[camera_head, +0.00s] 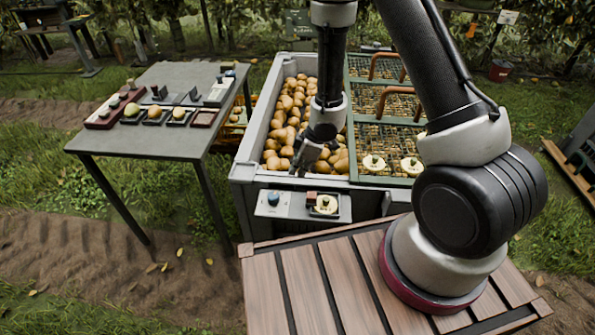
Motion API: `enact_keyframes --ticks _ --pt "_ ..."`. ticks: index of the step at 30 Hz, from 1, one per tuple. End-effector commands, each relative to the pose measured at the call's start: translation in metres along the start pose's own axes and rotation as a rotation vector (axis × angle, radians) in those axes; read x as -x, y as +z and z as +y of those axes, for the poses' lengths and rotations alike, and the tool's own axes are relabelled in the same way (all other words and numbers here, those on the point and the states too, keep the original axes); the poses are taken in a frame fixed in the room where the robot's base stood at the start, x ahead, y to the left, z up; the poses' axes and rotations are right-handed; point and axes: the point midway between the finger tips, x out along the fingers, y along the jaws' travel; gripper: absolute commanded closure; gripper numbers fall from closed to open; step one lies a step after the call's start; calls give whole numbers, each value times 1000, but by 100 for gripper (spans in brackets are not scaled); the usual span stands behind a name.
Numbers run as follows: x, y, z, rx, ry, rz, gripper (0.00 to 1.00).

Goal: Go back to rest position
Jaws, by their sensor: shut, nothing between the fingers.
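My gripper (303,168) is the dark end of my arm in the middle of the head view. It points down and left above the near part of a grey crate (248,150) filled with brownish-yellow pears (290,110). Its fingers are small and dark, with no fruit held between them. My arm rises from a slatted wooden platform at the lower right and bends over the crate. Whether the fingertips touch the pears behind them cannot be told.
A grey table (180,78) with small trays of fruit stands at the left. A grey panel (286,212) with a blue knob and a pale fruit sits at the crate's front. Mesh covers (385,135) with brown handles lie right of the pears. Grass and soil surround these.

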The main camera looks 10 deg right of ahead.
Motion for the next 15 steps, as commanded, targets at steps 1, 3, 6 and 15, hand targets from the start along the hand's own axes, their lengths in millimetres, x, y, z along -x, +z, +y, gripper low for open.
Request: enact_keyframes --ticks 1,3,6,15 --pt "0 0 0 0 0 0 100" --pt "0 0 0 0 0 0 100" --pt "0 0 0 0 0 0 100" --pt "8 59 -6 -108 -4 -225 100"
